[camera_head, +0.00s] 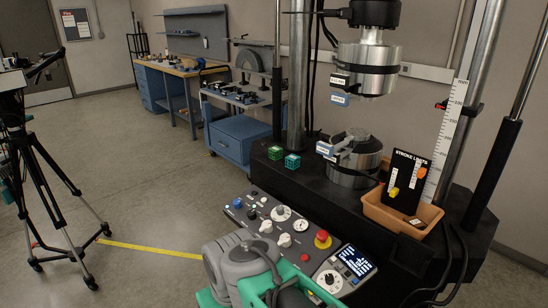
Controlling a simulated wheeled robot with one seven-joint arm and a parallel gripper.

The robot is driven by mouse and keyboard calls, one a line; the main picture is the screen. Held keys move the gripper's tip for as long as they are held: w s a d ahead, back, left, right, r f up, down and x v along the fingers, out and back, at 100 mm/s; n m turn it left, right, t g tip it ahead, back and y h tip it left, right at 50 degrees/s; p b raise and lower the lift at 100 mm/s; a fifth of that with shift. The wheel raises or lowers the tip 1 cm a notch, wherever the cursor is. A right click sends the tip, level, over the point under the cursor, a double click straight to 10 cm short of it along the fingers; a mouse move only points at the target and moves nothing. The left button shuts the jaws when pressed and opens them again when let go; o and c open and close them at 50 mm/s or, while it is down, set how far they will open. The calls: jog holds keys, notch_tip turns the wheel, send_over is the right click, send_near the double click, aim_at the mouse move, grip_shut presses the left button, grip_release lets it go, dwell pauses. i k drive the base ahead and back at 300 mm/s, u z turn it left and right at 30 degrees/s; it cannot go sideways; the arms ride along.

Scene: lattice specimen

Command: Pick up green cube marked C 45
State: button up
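Two small cubes sit close together on the black base of the testing machine, left of its lower grip. One is green (275,153). The other, just to its right and a little nearer, is teal-green (292,161). Both look patterned like lattices. Any marking on them is too small to read, so I cannot tell which is C 45. My grey and green arm shows at the bottom centre, in front of the control panel. My gripper's fingertips are not in view.
The control panel (262,229) with knobs and a red stop button (322,239) lies between my arm and the cubes. The lower grip (354,166) and an orange tray (372,212) stand to the right. A column rises close behind the cubes. Floor at left is open beside a tripod (40,150).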

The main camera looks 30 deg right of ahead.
aim_at(276, 150)
jog(key=u, duration=0.25)
jog(key=i, duration=2)
jog(key=z, duration=0.25)
